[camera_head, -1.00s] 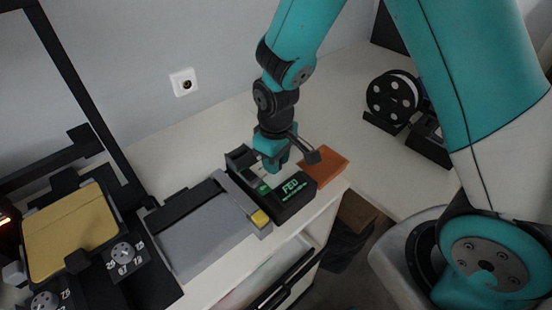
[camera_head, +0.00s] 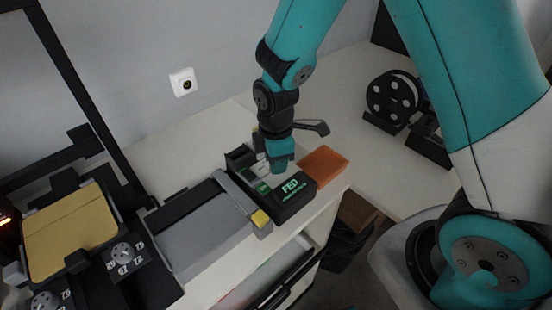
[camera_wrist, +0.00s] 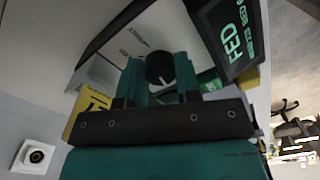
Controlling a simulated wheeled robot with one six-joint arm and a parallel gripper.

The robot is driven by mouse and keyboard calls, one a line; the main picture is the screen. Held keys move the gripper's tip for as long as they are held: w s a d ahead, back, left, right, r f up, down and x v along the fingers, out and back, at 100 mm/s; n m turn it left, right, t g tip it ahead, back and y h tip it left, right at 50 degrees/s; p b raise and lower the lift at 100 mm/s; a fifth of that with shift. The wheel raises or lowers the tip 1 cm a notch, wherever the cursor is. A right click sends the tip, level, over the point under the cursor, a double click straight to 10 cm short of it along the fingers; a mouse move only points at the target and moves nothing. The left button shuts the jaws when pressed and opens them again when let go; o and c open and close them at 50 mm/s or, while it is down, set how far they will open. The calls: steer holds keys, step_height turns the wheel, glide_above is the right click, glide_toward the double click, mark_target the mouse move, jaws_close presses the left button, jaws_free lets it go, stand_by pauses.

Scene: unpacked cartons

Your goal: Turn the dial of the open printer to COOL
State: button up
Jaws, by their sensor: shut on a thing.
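A small black device with a green-lit "FED" display (camera_head: 290,190) stands on the white counter, its top exposing a pale panel. The display also shows at the upper right of the wrist view (camera_wrist: 232,40). In the wrist view a dark round dial (camera_wrist: 160,68) with a white pointer line sits on a pale panel with small printed marks, too small to read. My gripper (camera_wrist: 160,80) is shut on this dial, one teal finger at each side. In the head view my gripper (camera_head: 278,165) reaches down onto the device and hides the dial.
A grey flat unit with a yellow corner (camera_head: 205,240) adjoins the device on the left. An orange block (camera_head: 323,163) lies close on its right. A black-framed machine with a yellow bed (camera_head: 72,232) stands far left. A spool (camera_head: 392,98) stands at the back right.

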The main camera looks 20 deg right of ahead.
steer(key=shift+w+n, duration=0.1)
steer(key=shift+n, duration=1)
steer(key=shift+r, duration=0.1)
steer(key=o, duration=0.9)
step_height(320, 180, up, 17)
steer(key=shift+r+b, duration=0.15)
steer(key=shift+b, duration=0.65)
steer(key=s+a+r+m+y, duration=0.1)
steer(key=s+m, duration=0.3)
steer(key=s, duration=0.2)
steer(key=s+a+m+y, duration=0.1)
steer(key=s+a+m, duration=0.1)
steer(key=s, duration=0.4)
steer(key=s+a+r+m+y, duration=0.1)
steer(key=s+m+y, duration=0.1)
steer(key=s+m, duration=0.3)
steer(key=shift+s+a+r+m, duration=0.15)
steer(key=shift+s+r, duration=0.05)
steer(key=shift+s, duration=0.3)
steer(key=shift+s+a+r+m, duration=0.1)
steer(key=shift+s+r+m, duration=0.05)
steer(key=shift+s, duration=0.3)
